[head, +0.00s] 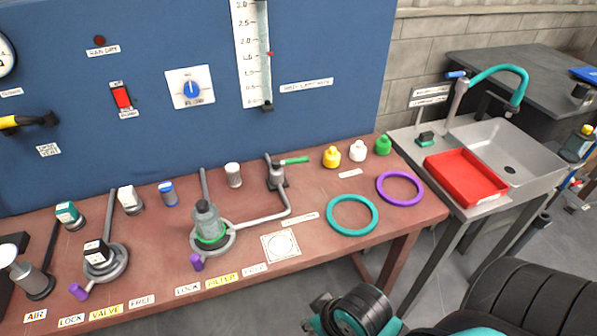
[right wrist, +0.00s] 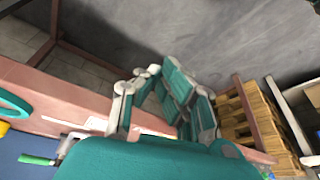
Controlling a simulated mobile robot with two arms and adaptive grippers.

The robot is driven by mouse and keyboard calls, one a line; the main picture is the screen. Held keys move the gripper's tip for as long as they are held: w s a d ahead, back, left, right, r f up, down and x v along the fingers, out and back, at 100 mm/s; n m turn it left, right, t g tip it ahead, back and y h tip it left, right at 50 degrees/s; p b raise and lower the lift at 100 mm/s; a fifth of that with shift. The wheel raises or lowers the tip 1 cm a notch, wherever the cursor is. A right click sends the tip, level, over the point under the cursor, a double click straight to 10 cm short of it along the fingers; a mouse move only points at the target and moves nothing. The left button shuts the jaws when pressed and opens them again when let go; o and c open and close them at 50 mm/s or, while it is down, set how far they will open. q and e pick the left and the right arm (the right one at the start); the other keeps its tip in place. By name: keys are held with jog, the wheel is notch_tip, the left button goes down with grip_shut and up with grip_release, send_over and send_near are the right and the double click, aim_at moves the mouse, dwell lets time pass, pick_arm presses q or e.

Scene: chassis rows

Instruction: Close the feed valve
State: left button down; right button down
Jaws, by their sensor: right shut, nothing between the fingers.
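A small valve with a green lever handle (head: 294,160) stands at the back of the brown bench, on the pipe that runs to the filter housing (head: 207,218). The lever lies about level and points right, along the back of the bench. The green lever (right wrist: 37,160) also shows at the lower left of the right wrist view. My right gripper (right wrist: 175,92) is shut and empty, apart from the valve. In the head view only part of my right arm (head: 352,314) shows, in front of the bench. My left gripper is out of view.
A teal ring (head: 353,215) and a purple ring (head: 400,188) lie right of the valve. Yellow (head: 332,158), white (head: 358,152) and green (head: 383,146) caps stand behind them. A red tray (head: 465,178) sits by the sink. A blue panel (head: 330,60) rises behind the bench.

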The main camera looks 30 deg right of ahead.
jog(key=w+a+r+m+t+y, duration=0.3)
jog(key=w+a+m+t+y, duration=0.15)
jog(key=w+a, duration=0.35)
jog(key=w+d+r+m+t+y, duration=0.1)
jog(key=w+d+r+m+t, duration=0.2)
jog(key=w+r+m+t, duration=0.9)
jog(key=m+g+h, duration=0.5)
jog(key=m+h, duration=0.8)
jog(key=m, duration=1.3)
send_near(292, 162)
jog(key=s, duration=0.2)
jog(key=s+a+f, duration=0.1)
jog(key=s, duration=0.1)
jog(key=s+f, duration=0.1)
jog(key=s, duration=0.1)
jog(key=shift+s+a+f, duration=0.2)
jog(key=shift+s+a, duration=0.15)
jog(key=shift+a, duration=0.05)
jog(key=x, duration=0.9)
jog(key=r+p+x, duration=0.1)
jog(key=x, duration=0.3)
jog(key=shift+w+d+f, duration=0.1)
jog(key=shift+w+d, duration=0.1)
